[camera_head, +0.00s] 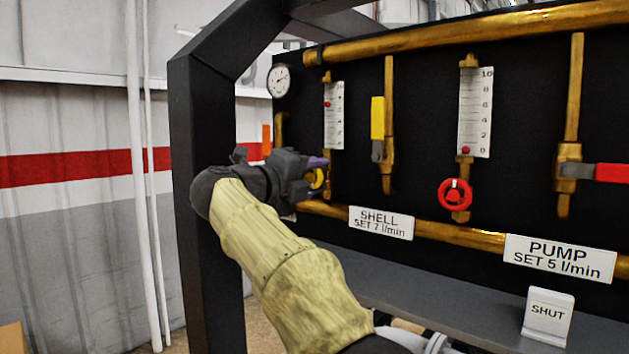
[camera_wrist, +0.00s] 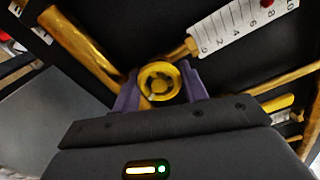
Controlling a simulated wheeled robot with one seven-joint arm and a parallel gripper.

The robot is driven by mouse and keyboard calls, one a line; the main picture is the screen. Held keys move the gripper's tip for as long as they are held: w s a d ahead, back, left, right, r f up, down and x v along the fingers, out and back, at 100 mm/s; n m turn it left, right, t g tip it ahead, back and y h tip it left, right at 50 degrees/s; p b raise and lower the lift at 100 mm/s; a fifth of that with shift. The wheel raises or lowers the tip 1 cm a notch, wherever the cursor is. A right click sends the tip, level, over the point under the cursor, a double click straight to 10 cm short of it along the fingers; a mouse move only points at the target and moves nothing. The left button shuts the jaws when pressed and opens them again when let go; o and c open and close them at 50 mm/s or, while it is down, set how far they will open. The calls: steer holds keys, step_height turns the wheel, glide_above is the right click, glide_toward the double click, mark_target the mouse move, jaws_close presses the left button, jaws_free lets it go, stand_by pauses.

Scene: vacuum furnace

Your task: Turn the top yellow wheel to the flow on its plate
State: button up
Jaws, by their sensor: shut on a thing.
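The yellow wheel (camera_wrist: 158,84) sits between the purple fingertips of my gripper (camera_wrist: 160,90) in the wrist view. The fingers are shut on its rim from both sides. In the head view only part of the yellow wheel (camera_head: 319,179) shows beside my gripper (camera_head: 316,170), which hides the rest. The wheel is below a flow scale (camera_head: 337,125). The red float (camera_head: 327,104) stands in its upper part, roughly 7 to 8; the exact reading is too small to tell. The plate below (camera_head: 381,222) reads "SHELL SET 7 l/min".
To the right, a red wheel (camera_head: 455,194) is under a second scale (camera_head: 475,113) with its float near 0. A yellow lever (camera_head: 378,118) and a red lever (camera_head: 611,173) are on nearby pipes. A "PUMP SET 5 l/min" plate (camera_head: 559,259) and a "SHUT" sign (camera_head: 548,312) are lower right. A dark frame post (camera_head: 205,290) stands left.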

steer(key=shift+f, duration=0.25)
steer(key=o, duration=0.6)
steer(key=shift+o, duration=0.5)
steer(key=shift+s+r, duration=0.1)
steer(key=shift+r, duration=0.05)
steer(key=shift+a, duration=0.1)
steer(key=b+v, duration=0.4)
steer(key=v, duration=1.3)
steer(key=shift+s+a, duration=0.15)
steer(key=shift+a, duration=0.05)
